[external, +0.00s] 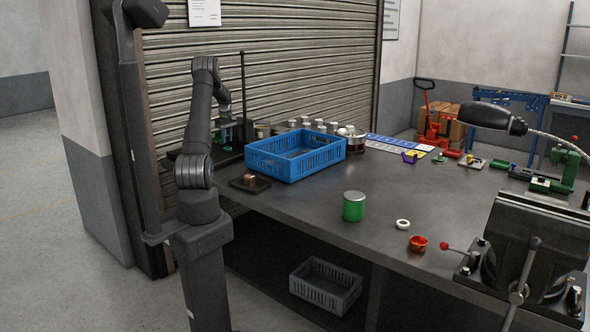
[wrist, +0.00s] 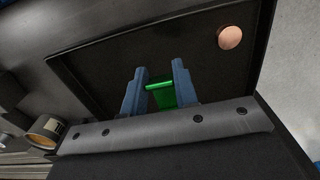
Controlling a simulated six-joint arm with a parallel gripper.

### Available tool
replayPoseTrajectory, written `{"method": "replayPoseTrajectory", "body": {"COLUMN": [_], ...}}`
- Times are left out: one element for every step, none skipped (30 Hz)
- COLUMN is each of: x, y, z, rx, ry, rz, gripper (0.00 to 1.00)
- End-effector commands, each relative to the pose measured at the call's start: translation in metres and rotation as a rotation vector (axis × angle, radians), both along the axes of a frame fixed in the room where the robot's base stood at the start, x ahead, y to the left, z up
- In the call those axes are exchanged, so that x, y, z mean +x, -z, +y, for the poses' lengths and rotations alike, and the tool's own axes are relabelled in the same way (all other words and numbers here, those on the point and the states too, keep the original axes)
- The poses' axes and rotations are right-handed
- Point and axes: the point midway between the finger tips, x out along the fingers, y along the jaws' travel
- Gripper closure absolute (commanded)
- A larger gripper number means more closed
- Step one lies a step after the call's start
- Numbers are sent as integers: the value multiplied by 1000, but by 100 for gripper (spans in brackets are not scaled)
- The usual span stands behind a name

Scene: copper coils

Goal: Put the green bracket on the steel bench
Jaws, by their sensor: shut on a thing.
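The bracket shows as a small bright green piece between the fingers, over a dark tray (wrist: 105,57). Whether it touches the tray I cannot tell. In the external view the bracket is too small to make out clearly.
A blue crate (external: 262,162) stands right of my gripper. A small dark plate (external: 240,185) with a copper piece (external: 264,174) lies in front. The bench middle is mostly clear.

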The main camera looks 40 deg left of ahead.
Motion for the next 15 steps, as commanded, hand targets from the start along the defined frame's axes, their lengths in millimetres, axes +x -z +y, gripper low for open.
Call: {"method": "replayPoseTrajectory", "body": {"x": [0,0,0,0,0,0,0,0,0,0,0,1,0,0,6], "y": [-2,-3,-4,-5,-7,-11,-15,-20,-27,-33,-37,-45,-51,-57,-54], "z": [0,0,0,0,0,0,0,0,0,0,0,1,0,0,-8], "rx": [1,1,1,1,1,2,2,2,3,3,2,3,3,3,0], "ry": [0,0,0,0,0,0,0,0,0,0,0,0,0,0,17], "rz": [-1,-1,-1,-1,-1,-2,-2,-2,-4,-3,-3,-3,-3,-4,0], "gripper": [98,98,98,98,98,98,98,98,98,98,98,98,98,98,98]}}
